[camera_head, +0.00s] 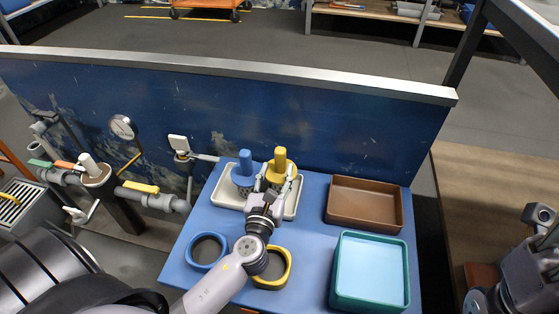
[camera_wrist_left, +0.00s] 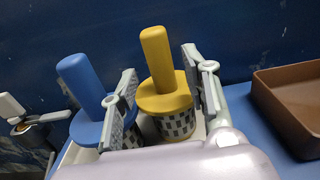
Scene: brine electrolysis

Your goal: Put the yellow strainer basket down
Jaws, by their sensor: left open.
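The yellow strainer basket (camera_head: 280,163) stands upright in the white tray (camera_head: 228,196) at the back of the blue table. It also shows in the left wrist view (camera_wrist_left: 164,100), with its tall handle, wide collar and checkered lower part. My left gripper (camera_head: 272,186) is open, with one finger on each side of the yellow basket. In the wrist view its fingers (camera_wrist_left: 160,108) stand apart. Contact with the basket cannot be told. The blue strainer basket (camera_head: 244,172) stands beside it on the left, close to the left finger in the wrist view (camera_wrist_left: 86,100).
A brown tray (camera_head: 364,222) and a teal bin (camera_head: 336,290) are on the right of the table. A blue ring (camera_head: 192,254) and a yellow ring (camera_head: 289,270) are at the front left. A blue wall panel (camera_head: 330,125) stands behind. Pipes and a gauge (camera_head: 122,127) are on the left.

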